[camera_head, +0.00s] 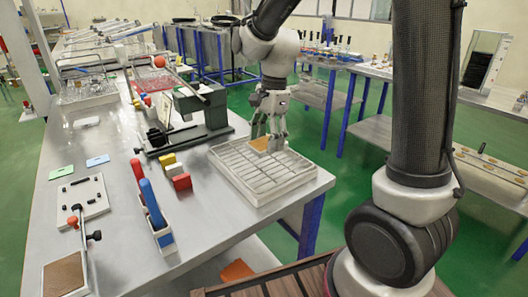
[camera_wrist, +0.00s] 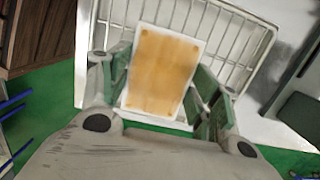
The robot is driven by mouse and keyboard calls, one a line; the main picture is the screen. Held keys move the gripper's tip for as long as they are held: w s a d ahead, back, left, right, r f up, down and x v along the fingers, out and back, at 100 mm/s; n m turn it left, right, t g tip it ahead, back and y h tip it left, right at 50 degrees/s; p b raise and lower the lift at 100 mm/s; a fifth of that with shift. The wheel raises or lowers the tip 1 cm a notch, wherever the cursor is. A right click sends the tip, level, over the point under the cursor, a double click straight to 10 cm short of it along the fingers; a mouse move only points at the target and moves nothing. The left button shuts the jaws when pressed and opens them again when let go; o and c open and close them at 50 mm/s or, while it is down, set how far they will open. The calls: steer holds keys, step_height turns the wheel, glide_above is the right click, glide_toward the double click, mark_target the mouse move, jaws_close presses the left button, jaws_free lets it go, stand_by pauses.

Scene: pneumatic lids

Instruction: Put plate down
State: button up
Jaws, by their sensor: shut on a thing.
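The plate (camera_wrist: 160,75) is a flat tan-orange rectangle with a pale border, shown between my fingers in the wrist view. It also shows in the head view (camera_head: 265,145) under my gripper, over the white slotted tray. My gripper (camera_head: 268,142) points down and is shut on the plate. Its two fingers show on either side of the plate in the wrist view (camera_wrist: 163,98). The tray (camera_head: 248,193) stands at the table's near right corner. I cannot tell whether the plate touches the tray's bars.
Red, yellow and white blocks (camera_head: 181,182) lie left of the tray. A dark green press-like device (camera_head: 203,107) stands behind it. A blue-handled tool stand (camera_head: 157,215) is at the front left. The grey table (camera_head: 215,232) is bare in front of the tray.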

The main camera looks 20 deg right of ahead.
mark_target(267, 160)
steer(key=shift+f, duration=2)
steer(key=shift+f, duration=0.15)
steer(key=o, duration=1.2)
steer(key=shift+o, duration=0.2)
steer(key=r, duration=0.4)
steer(key=d+r, duration=0.1)
steer(key=r, duration=0.7)
steer(key=shift+w+d+r, duration=0.1)
steer(key=shift+w+d, duration=0.15)
steer(key=shift+d, duration=0.15)
steer(key=s+d+r+n+t+h, duration=0.1)
steer(key=s+d+n+t, duration=0.1)
steer(key=s+d+n, duration=0.4)
steer(key=s+d+r+n+t, duration=0.1)
steer(key=s+d+n+t, duration=0.2)
steer(key=s, duration=1)
steer(key=d+n, duration=0.3)
steer(key=n, duration=0.2)
steer(key=shift+s+d+r+h, duration=0.35)
steer(key=shift+r+h, duration=0.05)
